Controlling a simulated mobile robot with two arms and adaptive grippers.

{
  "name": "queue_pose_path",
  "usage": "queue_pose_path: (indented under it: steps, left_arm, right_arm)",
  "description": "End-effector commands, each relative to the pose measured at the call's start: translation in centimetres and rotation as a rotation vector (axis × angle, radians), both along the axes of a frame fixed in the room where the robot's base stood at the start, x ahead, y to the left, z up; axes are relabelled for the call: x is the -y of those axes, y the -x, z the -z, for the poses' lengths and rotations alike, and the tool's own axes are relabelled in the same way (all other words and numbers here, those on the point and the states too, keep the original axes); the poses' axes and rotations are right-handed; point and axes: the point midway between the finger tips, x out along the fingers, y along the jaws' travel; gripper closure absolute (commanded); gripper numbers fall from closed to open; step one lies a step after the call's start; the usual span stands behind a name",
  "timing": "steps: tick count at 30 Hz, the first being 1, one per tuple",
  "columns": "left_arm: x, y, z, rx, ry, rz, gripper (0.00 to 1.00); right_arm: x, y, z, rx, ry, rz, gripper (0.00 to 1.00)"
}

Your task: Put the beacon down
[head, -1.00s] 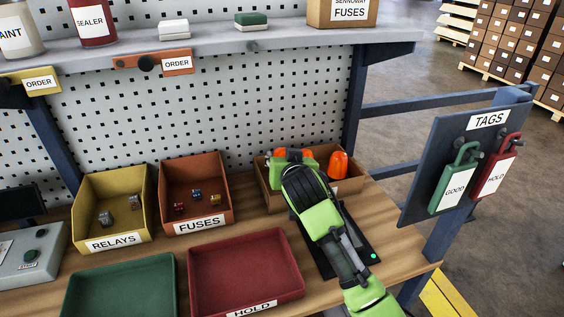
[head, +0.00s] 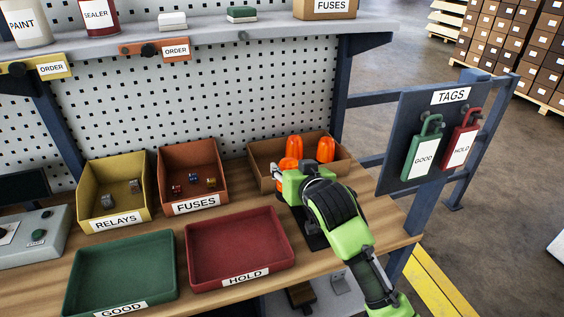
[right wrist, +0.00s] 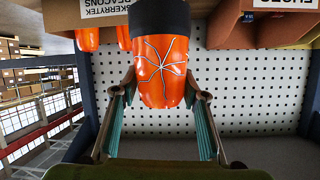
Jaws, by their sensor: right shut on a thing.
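My right gripper (head: 290,182) is shut on an orange beacon, just in front of the cardboard beacon box (head: 262,178). In the right wrist view the held beacon (right wrist: 162,78) sits between the fingers, with a dark base and pale branching lines like cracks over its dome. In the head view only a little of its orange (head: 286,164) shows behind the gripper. Two other orange beacons, one left (head: 294,146) and one right (head: 326,149), stand in the box. A black plate (head: 315,240) lies partly hidden under my right gripper. My left gripper is out of view.
The red HOLD tray (head: 238,240) and green GOOD tray (head: 120,265) are empty at the front. Bins of relays (head: 115,222) and fuses (head: 195,205) stand behind them. The tag board (head: 440,140) is at the right. A shelf (head: 200,48) overhangs the back.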

Motion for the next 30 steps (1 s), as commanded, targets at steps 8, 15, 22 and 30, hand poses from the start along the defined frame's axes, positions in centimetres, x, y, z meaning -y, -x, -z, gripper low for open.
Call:
queue_pose_path:
  steps: [8, 15, 22, 30]
  left_arm:
    - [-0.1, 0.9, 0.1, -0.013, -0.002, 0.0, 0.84]
    - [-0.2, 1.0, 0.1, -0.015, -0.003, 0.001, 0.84]
    - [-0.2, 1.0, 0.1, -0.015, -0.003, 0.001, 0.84]
    - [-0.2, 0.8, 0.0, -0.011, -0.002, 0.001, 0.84]
  right_arm:
    - [4.4, 6.5, 0.4, 0.002, 0.009, -0.158, 0.86]
    - [8.8, 13.8, 0.8, -0.002, 0.013, -0.347, 0.86]
    - [12.0, 19.5, 1.2, -0.008, 0.011, -0.494, 0.87]
    - [14.4, 23.6, 1.3, -0.008, 0.0, -0.599, 0.87]
